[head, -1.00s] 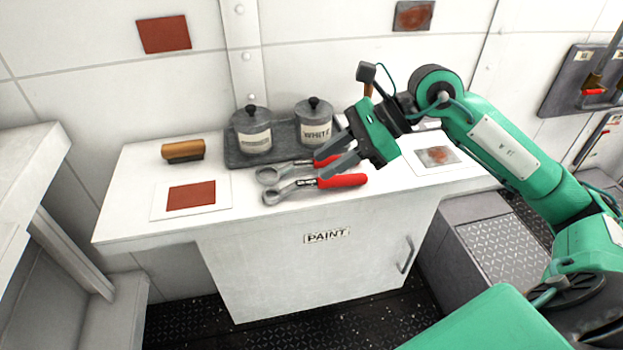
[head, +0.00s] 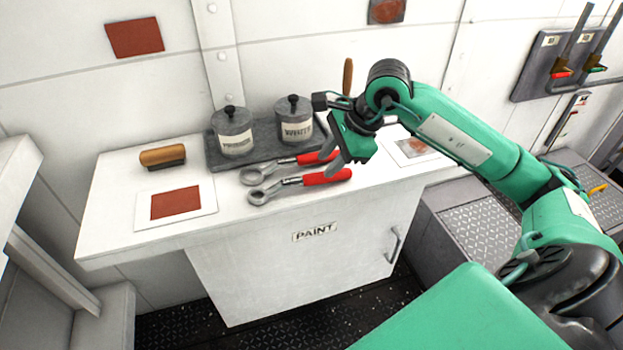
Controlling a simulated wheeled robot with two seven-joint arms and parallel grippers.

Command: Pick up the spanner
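Two spanners with grey ring heads and red handles lie side by side on the white counter (head: 110,215). The back spanner (head: 283,166) has its handle end partly hidden by my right gripper. The front spanner (head: 290,185) shows almost whole, its handle pointing right. My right gripper (head: 331,161) points downward at the right ends of the red handles, its two grey fingers apart. I cannot tell whether a finger touches a handle. No spanner is lifted. My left gripper is out of view.
Two lidded grey pots (head: 232,130) stand on a dark tray (head: 262,152) behind the spanners. A wooden-backed brush (head: 162,156) and a red sample card (head: 175,203) lie to the left. Another card (head: 412,150) lies right, behind my arm. The counter's front strip is clear.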

